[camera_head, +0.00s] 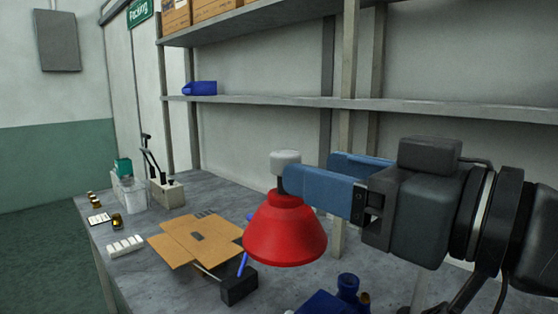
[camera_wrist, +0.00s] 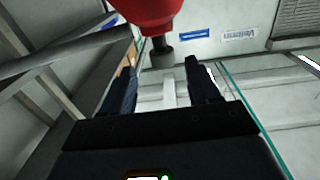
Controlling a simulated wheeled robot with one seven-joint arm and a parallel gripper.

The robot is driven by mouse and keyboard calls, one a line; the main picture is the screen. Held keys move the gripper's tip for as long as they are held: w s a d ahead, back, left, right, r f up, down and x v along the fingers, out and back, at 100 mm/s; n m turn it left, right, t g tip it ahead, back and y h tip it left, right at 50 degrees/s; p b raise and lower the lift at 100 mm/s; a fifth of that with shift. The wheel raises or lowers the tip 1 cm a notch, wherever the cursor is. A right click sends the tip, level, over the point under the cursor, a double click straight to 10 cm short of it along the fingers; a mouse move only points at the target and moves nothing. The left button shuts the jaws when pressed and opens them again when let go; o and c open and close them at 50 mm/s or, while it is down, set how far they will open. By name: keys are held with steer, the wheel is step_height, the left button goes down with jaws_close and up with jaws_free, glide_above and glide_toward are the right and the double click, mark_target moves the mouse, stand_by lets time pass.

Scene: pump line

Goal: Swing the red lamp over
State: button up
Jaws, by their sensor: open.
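The red lamp (camera_head: 285,235) has a wide cone shade hanging over the table, with a short dark neck and a light grey knob (camera_head: 285,157) on top. A blue rod (camera_head: 243,262) below it rises from a black block (camera_head: 239,287); whether it joins the shade is hidden. My gripper (camera_head: 308,166) is open, its blue fingers pointing left at the height of the neck. The near fingertip overlaps the neck. In the wrist view, the red shade (camera_wrist: 148,10) is at the top and the knob shows between and just beyond the fingertips (camera_wrist: 157,75); contact is not clear.
A flattened cardboard box (camera_head: 185,245) lies on the grey table (camera_head: 215,190). A white block row (camera_head: 125,246), small jars and a tool holder (camera_head: 167,192) stand left. Blue items (camera_head: 335,300) lie at the front. A shelf (camera_head: 270,100) and its post stand behind.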

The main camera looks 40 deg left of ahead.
mark_target(273, 192)
steer(key=shift+a+r, duration=0.2)
steer(key=shift+a, duration=0.35)
steer(key=a, duration=0.2)
steer(key=a+p, duration=0.1)
steer(key=a, duration=0.3)
steer(key=shift+w+a+p, duration=0.3)
steer(key=shift+a, duration=0.1)
jaws_close()
